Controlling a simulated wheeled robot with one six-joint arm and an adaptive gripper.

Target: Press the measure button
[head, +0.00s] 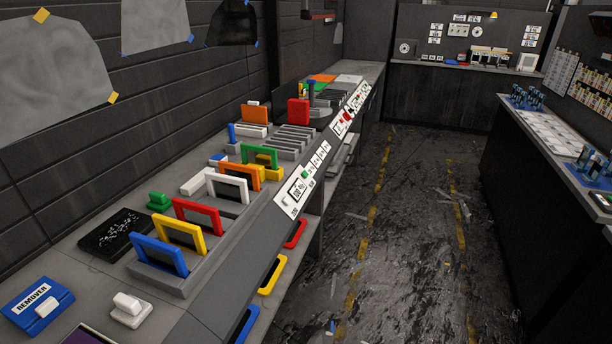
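A slanted white control panel (299,190) is set along the front edge of the left workbench. It carries a small display (298,190), a green button (306,174) and a white button-like part (288,199). Further along the same edge, another white panel (340,128) has a red part (347,117). The lettering is too small to read, so I cannot tell which button is the measure button. My gripper is not in view.
Coloured frames stand upright in a grey rack (187,283) on the left bench. A blue REMOVER block (38,305) lies near. The floor aisle (400,220) is open, with scattered scraps. Another bench (555,140) stands on the right, and a counter (450,68) at the back.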

